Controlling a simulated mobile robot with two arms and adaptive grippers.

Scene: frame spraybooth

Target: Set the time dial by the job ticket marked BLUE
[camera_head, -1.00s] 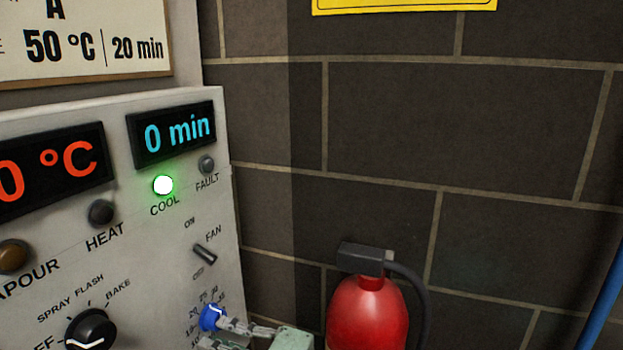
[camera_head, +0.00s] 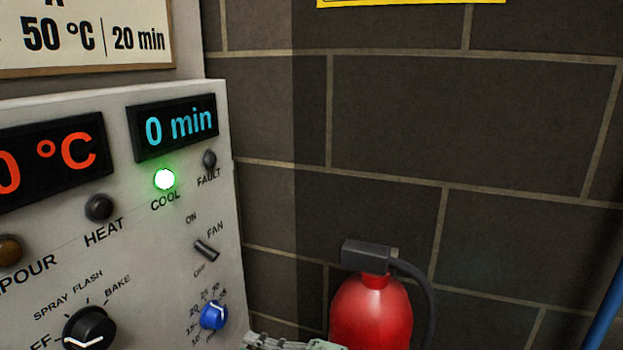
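The blue time dial (camera_head: 213,316) is low on the right of the control panel, with a small number scale around it. Its white pointer mark faces roughly up; the exact number is too small to read surely. The time display (camera_head: 178,130) reads 0 min in blue. My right gripper (camera_head: 258,341) shows only in part at the bottom edge, just right of and below the dial, and looks apart from it. Its opening is cut off. A board (camera_head: 90,40) at the top left reads 50 °C and 20 min; no word BLUE shows on it. My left gripper is not in view.
The panel also holds a red temperature display (camera_head: 45,160), a lit green COOL lamp (camera_head: 164,180), a FAN switch (camera_head: 207,250) and a black mode knob (camera_head: 90,329). A red fire extinguisher (camera_head: 371,312) stands right of the panel before the brick wall.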

